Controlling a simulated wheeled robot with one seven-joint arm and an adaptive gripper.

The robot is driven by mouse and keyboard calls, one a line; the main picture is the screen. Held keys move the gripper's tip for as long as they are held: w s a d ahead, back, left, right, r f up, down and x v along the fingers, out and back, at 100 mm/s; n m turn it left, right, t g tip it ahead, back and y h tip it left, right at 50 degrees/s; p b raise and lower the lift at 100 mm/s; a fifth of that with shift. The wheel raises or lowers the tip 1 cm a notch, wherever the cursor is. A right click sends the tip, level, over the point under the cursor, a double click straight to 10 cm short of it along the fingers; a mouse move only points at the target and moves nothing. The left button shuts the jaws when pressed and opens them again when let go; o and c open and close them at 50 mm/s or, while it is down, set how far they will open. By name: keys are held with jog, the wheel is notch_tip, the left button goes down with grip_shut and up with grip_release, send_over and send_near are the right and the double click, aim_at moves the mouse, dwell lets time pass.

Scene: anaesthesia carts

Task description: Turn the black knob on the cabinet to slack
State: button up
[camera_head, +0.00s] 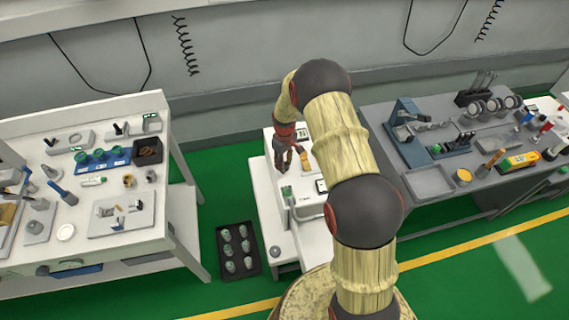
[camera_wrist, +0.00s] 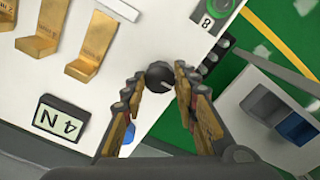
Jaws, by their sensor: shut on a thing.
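The black knob (camera_wrist: 160,74) sits near the edge of the white cabinet top (camera_wrist: 185,45) in the wrist view. A light pointer line shows on its face. My gripper (camera_wrist: 159,82) has one finger on each side of the knob and is shut on it. In the head view my gripper (camera_head: 289,160) is low over the white cabinet (camera_head: 267,207), and the knob cannot be made out there. No slack mark can be read.
A left bench (camera_head: 120,240) and a grey right bench (camera_head: 395,160) carry many tools. A black tray (camera_head: 238,272) lies on the green floor.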

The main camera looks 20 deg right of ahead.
jog(key=shift+w, duration=0.1)
jog(key=o, duration=1.1)
jog(key=shift+o, duration=0.3)
notch_tip(320, 180, up, 12)
